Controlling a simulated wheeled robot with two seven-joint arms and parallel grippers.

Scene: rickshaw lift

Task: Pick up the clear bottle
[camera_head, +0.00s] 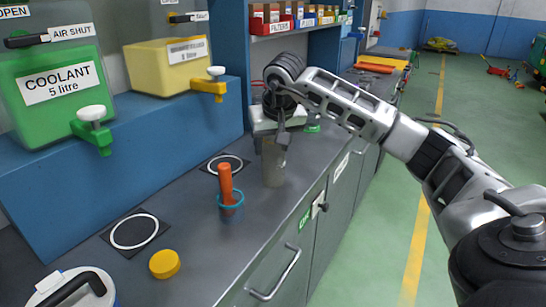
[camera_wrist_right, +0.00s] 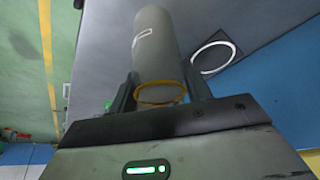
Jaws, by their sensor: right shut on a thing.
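The clear bottle (camera_head: 273,167) is a greyish, see-through cylinder, upright above the dark counter at the middle of the head view. My right gripper (camera_head: 274,137) comes down on it from above and is shut around its upper part. In the right wrist view, the bottle (camera_wrist_right: 158,45) stands between the two fingers of my right gripper (camera_wrist_right: 162,92), with an orange ring (camera_wrist_right: 160,100) at its near end. The gripper hides the bottle's top in the head view. I cannot tell whether its base touches the counter. My left gripper is not in view.
Ringed black mats (camera_head: 134,232) and a yellow cap (camera_head: 164,263) lie on the counter. Green (camera_head: 55,90) and yellow (camera_head: 165,65) tanks with taps sit on the blue ledge behind.

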